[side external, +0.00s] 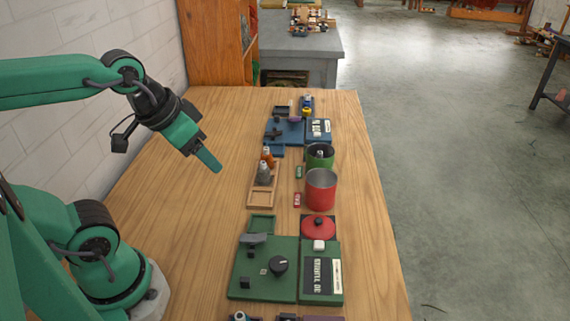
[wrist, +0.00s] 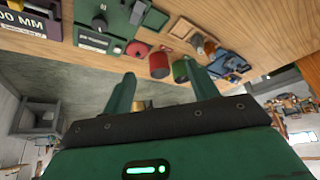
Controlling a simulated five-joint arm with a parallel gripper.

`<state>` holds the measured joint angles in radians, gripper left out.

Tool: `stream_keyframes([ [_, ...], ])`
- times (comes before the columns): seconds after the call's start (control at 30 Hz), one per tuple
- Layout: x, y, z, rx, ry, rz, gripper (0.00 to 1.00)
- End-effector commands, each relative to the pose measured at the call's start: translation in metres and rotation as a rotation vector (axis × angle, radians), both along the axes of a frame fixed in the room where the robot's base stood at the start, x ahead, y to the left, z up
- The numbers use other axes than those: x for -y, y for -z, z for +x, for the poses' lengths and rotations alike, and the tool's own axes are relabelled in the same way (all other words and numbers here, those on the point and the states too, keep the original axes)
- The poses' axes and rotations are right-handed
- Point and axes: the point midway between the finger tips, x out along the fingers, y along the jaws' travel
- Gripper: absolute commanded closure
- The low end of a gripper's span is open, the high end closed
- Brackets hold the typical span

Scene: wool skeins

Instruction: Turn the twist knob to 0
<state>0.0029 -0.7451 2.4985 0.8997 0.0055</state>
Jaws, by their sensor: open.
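The black twist knob (side external: 278,265) stands on the green panel (side external: 240,290) at the near end of the table in the side view. It has a pale mark on top; I cannot read any scale or number around it. In the wrist view the knob (wrist: 99,24) is at the upper left on its panel (wrist: 72,14). My gripper (side external: 212,164) is in the air over the left part of the table, well apart from the knob. In the wrist view my gripper (wrist: 163,88) has its two fingers spread with nothing between them.
The same panel carries a grey lever (side external: 253,239) and a dark block (side external: 217,284). Beside it are a labelled plate (side external: 334,296) and a red lid (side external: 318,228). Red (side external: 320,190) and green (side external: 319,155) pots stand farther back. The table's left part (side external: 190,215) is clear.

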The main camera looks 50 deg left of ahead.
Motion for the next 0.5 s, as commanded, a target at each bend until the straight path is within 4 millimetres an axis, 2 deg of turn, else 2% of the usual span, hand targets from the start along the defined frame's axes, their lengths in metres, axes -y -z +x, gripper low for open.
stream_keyframes([
  [0.27,0.014,0.01,0.013,-0.059,0.136,0.041,0.41],
  [0.5,0.041,0.031,0.033,-0.153,0.387,0.112,0.41],
])
